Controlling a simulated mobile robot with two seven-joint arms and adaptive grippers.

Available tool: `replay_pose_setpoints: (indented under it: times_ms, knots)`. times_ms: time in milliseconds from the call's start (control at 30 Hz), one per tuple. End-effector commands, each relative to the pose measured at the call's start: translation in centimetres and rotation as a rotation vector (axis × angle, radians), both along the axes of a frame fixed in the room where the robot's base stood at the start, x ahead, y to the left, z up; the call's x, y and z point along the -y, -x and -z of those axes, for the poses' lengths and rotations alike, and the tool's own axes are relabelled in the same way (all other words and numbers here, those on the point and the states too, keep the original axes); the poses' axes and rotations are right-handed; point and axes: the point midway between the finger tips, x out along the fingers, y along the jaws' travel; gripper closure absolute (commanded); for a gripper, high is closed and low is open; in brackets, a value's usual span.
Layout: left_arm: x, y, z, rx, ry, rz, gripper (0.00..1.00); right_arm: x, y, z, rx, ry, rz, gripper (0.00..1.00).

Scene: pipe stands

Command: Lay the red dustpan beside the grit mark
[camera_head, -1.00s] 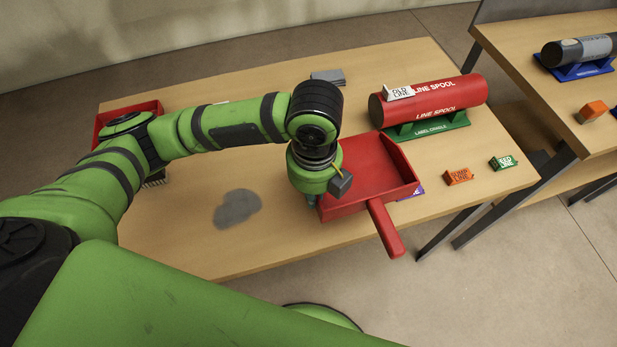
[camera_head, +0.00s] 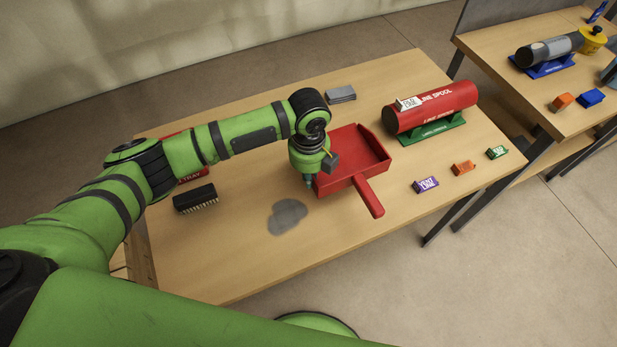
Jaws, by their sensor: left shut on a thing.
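The red dustpan (camera_head: 352,157) is right of the grey grit mark (camera_head: 287,216), with its handle (camera_head: 368,196) pointing to the front right. The grit mark is a flat dark patch on the wooden table, apart from the pan. My left gripper (camera_head: 309,182) is at the pan's left wall and is shut on it; its fingertips are small and partly hidden by the wrist. I cannot tell whether the pan touches the table. My right gripper is not in view.
A red line spool (camera_head: 432,105) rests on a green cradle (camera_head: 430,133) at the back right. Purple (camera_head: 426,185), orange (camera_head: 463,168) and green (camera_head: 497,152) label blocks lie along the right edge. A black brush (camera_head: 195,199) and a red tray (camera_head: 190,178) are at left. Grey cards (camera_head: 341,95) lie behind.

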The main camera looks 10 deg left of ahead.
Motion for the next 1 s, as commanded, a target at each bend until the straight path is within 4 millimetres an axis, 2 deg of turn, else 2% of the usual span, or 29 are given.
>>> replay_pose_setpoints:
  times_ms: [133,367,400,700,1000]
  knots:
    - [0.0,0.0,0.0,0.001,0.001,0.0,1.0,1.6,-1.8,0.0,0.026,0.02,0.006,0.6]
    - [0.0,0.0,-0.3,-0.001,-0.001,0.0,1.0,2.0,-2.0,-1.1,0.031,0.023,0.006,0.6]
    - [0.0,0.1,0.7,-0.001,-0.002,0.0,1.0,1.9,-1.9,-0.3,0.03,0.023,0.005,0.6]
    - [0.0,0.1,4.3,-0.001,0.0,-0.001,1.0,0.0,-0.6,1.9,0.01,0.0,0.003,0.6]
    - [0.0,0.0,7.7,-0.001,-0.001,-0.001,1.0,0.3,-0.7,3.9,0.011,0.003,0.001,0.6]
